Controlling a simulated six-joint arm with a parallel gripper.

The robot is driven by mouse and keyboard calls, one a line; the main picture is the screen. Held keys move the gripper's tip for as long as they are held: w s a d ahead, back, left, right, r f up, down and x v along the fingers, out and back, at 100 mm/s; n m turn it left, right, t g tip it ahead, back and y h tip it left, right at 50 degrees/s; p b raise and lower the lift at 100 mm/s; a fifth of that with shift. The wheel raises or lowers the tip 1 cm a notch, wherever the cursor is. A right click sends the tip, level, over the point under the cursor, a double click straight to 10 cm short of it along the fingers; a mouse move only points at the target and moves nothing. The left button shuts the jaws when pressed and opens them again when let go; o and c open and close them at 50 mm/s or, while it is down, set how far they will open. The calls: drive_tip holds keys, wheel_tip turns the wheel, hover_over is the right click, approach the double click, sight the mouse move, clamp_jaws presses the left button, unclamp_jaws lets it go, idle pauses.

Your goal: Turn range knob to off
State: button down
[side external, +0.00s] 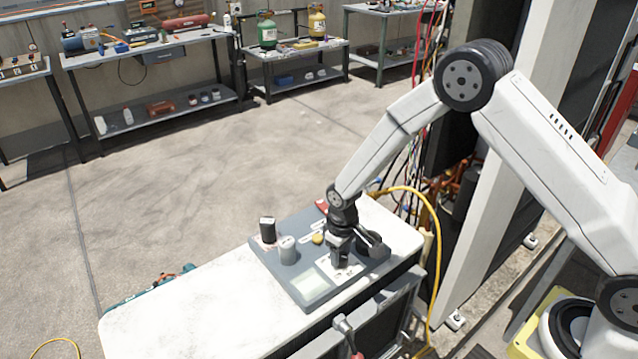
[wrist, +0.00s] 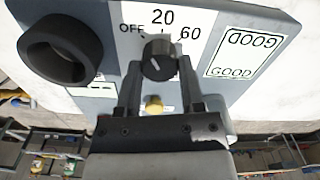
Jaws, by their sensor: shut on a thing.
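The range knob (wrist: 158,58) is a dark round knob on the grey panel (wrist: 110,12), seen in the wrist view. The labels OFF, 20 and 60 are printed in an arc around its far side: OFF to the upper left, 20 above, 60 to the upper right. A small pale mark shows on its face, but I cannot tell which label it points to. My gripper (wrist: 159,76) has one finger on each side of the knob and is shut on it. In the side view my gripper (side external: 341,258) reaches down to the panel and hides the knob.
A black ring-shaped part (wrist: 60,50) stands left of the knob. A GOOD display (wrist: 243,52) lies to the right. A yellow button (wrist: 153,104) is just behind the fingers. In the side view, a black cylinder (side external: 267,230) and grey cylinder (side external: 288,251) stand on the panel.

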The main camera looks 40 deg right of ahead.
sight(341, 256)
drive_tip(key=shift+n, duration=2.1)
drive_tip(key=shift+c, duration=1.1)
unclamp_jaws()
drive_tip(key=shift+r, duration=3.95)
